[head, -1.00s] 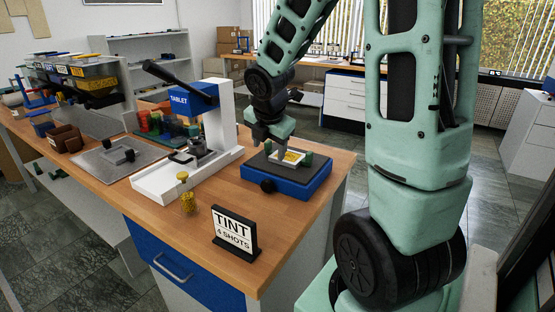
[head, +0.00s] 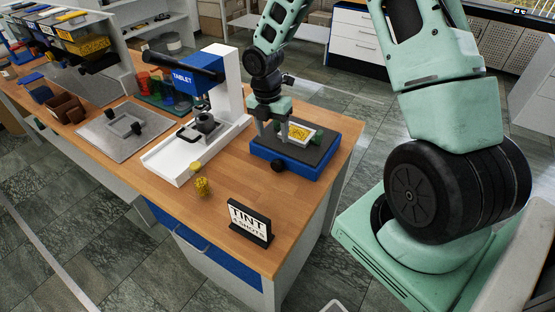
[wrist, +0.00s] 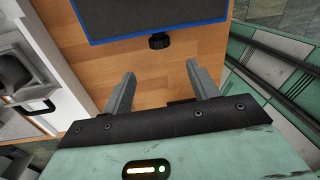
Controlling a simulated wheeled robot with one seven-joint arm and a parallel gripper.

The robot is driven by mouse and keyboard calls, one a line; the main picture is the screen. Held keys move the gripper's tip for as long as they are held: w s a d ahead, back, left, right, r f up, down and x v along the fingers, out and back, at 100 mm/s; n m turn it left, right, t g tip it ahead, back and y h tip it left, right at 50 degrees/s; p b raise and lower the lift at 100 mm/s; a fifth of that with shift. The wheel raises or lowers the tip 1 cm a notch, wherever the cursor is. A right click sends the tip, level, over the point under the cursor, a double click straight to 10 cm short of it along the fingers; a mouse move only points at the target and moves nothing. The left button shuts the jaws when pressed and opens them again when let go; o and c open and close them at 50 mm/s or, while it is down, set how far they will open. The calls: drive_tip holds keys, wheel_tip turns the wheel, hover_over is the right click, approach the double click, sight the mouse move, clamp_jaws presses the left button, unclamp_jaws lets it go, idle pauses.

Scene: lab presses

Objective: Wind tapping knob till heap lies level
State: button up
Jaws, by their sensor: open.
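The tapping unit is a blue base with a dark top (head: 315,160), standing near the right end of the bench. Its black knob (head: 279,166) sticks out of the front side, and the wrist view shows the knob (wrist: 159,41) too. A white tray (head: 315,146) on the dark top holds a yellow heap (head: 299,134); whether the heap is level is too small to tell. My gripper (head: 272,138) is open and empty, fingers pointing down near the front left of the unit. In the wrist view the knob lies beyond the gap between my fingertips (wrist: 161,72), not touched.
A white press with a blue TABLET head (head: 188,80) stands left of the unit. Bare wood lies between the sign and the unit.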

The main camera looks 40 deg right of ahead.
sight(276, 162)
drive_tip(key=f, duration=0.4)
drive_tip(key=f+p, duration=0.1)
drive_tip(key=f, duration=0.3)
drive_tip(key=s+f, duration=0.1)
drive_tip(key=f, duration=0.3)
drive_tip(key=shift+d+f+p, duration=0.1)
drive_tip(key=shift+d+p, duration=0.15)
drive_tip(key=shift+p, duration=0.15)
drive_tip(key=c, duration=1)
